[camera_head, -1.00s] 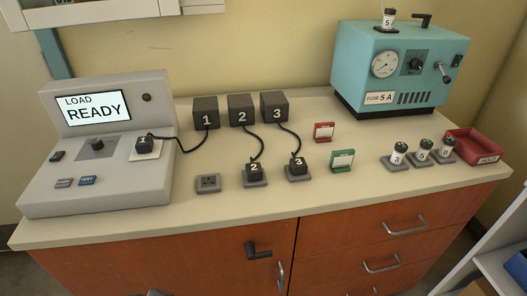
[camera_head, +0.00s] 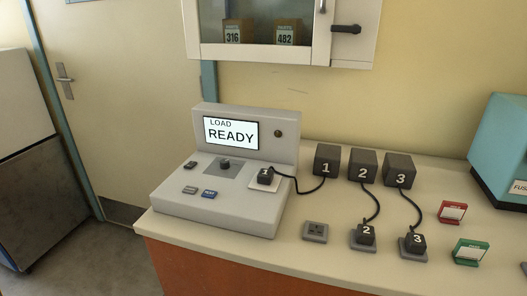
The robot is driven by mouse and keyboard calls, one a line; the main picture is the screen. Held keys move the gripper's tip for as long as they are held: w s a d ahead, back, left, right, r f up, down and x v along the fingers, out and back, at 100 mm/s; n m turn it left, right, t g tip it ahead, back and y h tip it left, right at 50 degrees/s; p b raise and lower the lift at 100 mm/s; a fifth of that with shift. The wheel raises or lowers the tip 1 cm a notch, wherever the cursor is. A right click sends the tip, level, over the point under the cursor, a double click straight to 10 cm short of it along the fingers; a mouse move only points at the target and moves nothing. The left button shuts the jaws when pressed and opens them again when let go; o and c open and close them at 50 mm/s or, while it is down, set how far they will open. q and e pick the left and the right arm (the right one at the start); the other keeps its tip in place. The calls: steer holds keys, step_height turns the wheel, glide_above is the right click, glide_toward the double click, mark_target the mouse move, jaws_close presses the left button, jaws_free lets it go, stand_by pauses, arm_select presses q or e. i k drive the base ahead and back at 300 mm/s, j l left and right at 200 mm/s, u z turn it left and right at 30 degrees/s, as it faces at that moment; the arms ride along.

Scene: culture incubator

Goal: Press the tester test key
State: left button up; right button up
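The tester (camera_head: 218,208) is a grey console at the left end of the bench. Its screen (camera_head: 231,133) reads LOAD READY. The blue test key (camera_head: 209,195) is on the sloped front panel, right of a grey key (camera_head: 190,190) and below a dark knob (camera_head: 224,164). Plug 1 (camera_head: 265,176) sits on the white pad (camera_head: 272,186) at the panel's right, its cord running to black block 1 (camera_head: 326,161). A dark round lamp (camera_head: 278,133) is right of the screen. Neither gripper is in view.
Blocks 2 (camera_head: 362,166) and 3 (camera_head: 399,171) have cords to plugs 2 (camera_head: 366,233) and 3 (camera_head: 414,243) on grey bases. An empty socket (camera_head: 315,231) is left of them. Red (camera_head: 452,212) and green (camera_head: 470,251) card holders stand right. A wall cabinet (camera_head: 270,32) hangs above.

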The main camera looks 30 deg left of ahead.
mark_target(208, 193)
steer(key=u, duration=1.1)
